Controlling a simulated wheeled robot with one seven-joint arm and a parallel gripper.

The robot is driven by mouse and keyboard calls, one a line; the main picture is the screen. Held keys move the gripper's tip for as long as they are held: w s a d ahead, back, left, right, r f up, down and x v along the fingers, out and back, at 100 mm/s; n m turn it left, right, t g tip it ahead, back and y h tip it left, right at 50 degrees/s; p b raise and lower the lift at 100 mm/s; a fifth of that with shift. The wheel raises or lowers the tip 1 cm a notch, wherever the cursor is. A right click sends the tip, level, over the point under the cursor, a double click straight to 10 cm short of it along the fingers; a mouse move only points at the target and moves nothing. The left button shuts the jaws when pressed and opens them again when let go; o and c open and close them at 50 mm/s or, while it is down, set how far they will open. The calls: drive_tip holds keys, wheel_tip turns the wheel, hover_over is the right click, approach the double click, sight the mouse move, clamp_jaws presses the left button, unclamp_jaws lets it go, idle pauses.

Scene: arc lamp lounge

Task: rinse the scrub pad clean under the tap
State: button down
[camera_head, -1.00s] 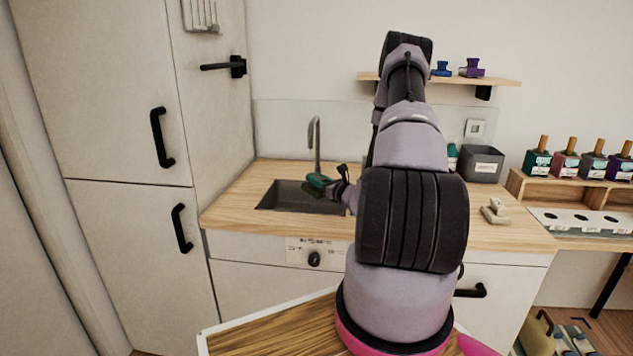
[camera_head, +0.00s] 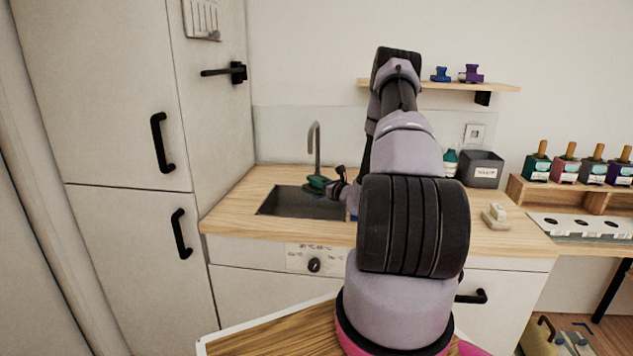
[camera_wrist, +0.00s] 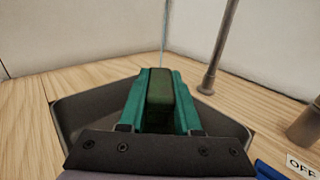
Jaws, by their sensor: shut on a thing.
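The scrub pad (camera_wrist: 159,95) is a dark green block with brownish tints, held between the teal fingers of my gripper (camera_wrist: 160,82). My gripper (camera_head: 317,184) is over the back right part of the dark sink (camera_head: 278,203), close to the tap (camera_head: 317,140). In the wrist view, a thin pale blue stream (camera_wrist: 164,35) comes down to the far end of the pad. I cannot tell whether it lands on the pad or just behind it. The tap's post (camera_wrist: 219,50) stands behind and right of the pad. The sink's wall (camera_wrist: 72,112) shows around the fingers.
A dial (camera_head: 314,265) is on the panel below the sink. In the wrist view, an OFF label (camera_wrist: 302,164) lies beside a brown post (camera_wrist: 306,125). A grey bin (camera_head: 480,170) and a pale block (camera_head: 496,216) stand on the counter to the right. Counter left of the sink is clear.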

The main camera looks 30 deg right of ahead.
sight(316, 188)
drive_tip(key=shift+d, duration=0.1)
idle(0.5)
drive_tip(key=shift+s+d, duration=0.3)
drive_tip(key=shift+d, duration=0.1)
drive_tip(key=shift+w+a, duration=0.3)
drive_tip(key=shift+a, duration=0.2)
drive_tip(key=shift+s, duration=0.1)
drive_tip(key=shift+s+a, duration=0.6)
drive_tip(key=shift+s, duration=0.55)
drive_tip(key=shift+s+a, duration=0.6)
drive_tip(key=shift+s, duration=0.6)
drive_tip(key=shift+s+a, duration=0.6)
drive_tip(key=shift+s, duration=0.55)
drive_tip(key=s+a+r, duration=0.2)
drive_tip(key=s+r, duration=0.2)
drive_tip(key=shift+s+a, duration=0.15)
drive_tip(key=shift+s, duration=0.1)
